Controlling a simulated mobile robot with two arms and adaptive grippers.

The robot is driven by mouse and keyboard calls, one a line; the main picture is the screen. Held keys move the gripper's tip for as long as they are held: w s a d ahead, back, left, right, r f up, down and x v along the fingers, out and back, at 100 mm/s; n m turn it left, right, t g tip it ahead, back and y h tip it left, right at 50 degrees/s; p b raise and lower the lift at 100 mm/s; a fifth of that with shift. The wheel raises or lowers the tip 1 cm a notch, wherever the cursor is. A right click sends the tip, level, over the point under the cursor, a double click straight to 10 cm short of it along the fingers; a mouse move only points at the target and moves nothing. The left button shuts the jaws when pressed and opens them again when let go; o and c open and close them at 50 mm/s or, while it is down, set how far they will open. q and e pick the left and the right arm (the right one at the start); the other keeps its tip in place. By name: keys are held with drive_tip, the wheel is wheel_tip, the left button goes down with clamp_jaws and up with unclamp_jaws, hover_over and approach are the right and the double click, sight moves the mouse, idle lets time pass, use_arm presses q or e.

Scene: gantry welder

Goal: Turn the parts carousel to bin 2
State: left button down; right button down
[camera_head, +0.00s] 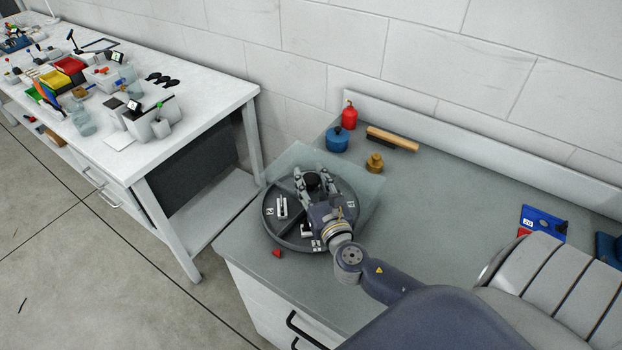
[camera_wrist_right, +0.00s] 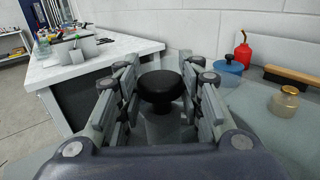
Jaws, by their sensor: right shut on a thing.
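The parts carousel (camera_head: 270,235) is a dark round turntable with compartments and small white labels, at the left end of the grey counter. A label that looks like 2 (camera_head: 269,212) is on its left side. Another label (camera_head: 316,244) is at the front, too small to read surely. A red triangular marker (camera_head: 276,253) lies at its front left rim. My right gripper (camera_head: 315,180) is over the carousel's middle, shut on the black knob, its fingers on both sides. The knob (camera_wrist_right: 161,88) shows between the fingers in the right wrist view. My left gripper is out of view.
A clear guard (camera_head: 368,192) stands behind the carousel. Farther back are a blue pot (camera_head: 337,139), red bottle (camera_head: 349,117), brass jar (camera_head: 375,163) and brush (camera_head: 392,138). A blue numbered item (camera_head: 540,222) lies right. A white workbench (camera_head: 215,90) stands left, across a gap.

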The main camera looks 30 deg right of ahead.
drive_tip(key=shift+n+y, duration=0.6)
drive_tip(key=shift+y, duration=0.3)
drive_tip(key=c, duration=1.1)
unclamp_jaws()
drive_tip(key=shift+o, duration=0.2)
drive_tip(key=shift+s, duration=0.15)
drive_tip(key=s+a, duration=0.2)
drive_tip(key=s, duration=0.9)
drive_tip(key=shift+s, duration=0.3)
